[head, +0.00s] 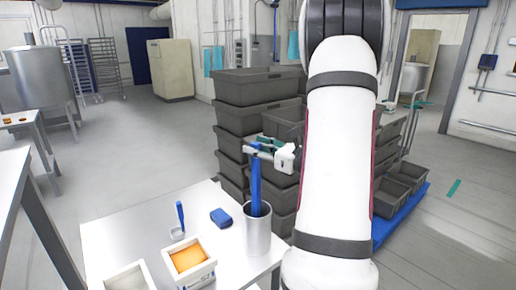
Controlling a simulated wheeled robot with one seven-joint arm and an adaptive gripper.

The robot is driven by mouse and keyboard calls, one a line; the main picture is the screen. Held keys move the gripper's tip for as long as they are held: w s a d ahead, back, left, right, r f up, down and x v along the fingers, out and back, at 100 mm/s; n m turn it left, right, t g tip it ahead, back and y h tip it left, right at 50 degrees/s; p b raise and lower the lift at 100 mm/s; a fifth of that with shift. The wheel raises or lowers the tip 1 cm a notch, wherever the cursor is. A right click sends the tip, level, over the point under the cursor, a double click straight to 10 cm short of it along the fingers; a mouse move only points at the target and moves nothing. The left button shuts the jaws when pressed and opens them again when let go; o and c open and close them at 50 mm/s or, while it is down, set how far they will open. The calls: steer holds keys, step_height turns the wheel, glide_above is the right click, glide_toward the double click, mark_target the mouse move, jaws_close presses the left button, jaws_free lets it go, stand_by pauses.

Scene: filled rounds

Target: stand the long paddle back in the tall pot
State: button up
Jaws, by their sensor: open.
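The tall pot (257,238) is a grey metal cylinder near the right edge of the white table. The long blue paddle (256,188) stands nearly upright in it, its lower end hidden inside the pot. My gripper (257,150) is at the paddle's upper end, reaching in from the right. Its jaws are open around or just beside the paddle's top; I cannot tell whether they touch it.
On the table (150,222) are a blue block (221,217), a small upright blue tool (180,216), a box with orange contents (187,259) and a pale box (128,277). Stacked grey crates (243,120) stand close behind. Open floor lies left.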

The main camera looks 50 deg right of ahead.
steer(key=s, duration=1.2)
steer(key=shift+a, duration=0.1)
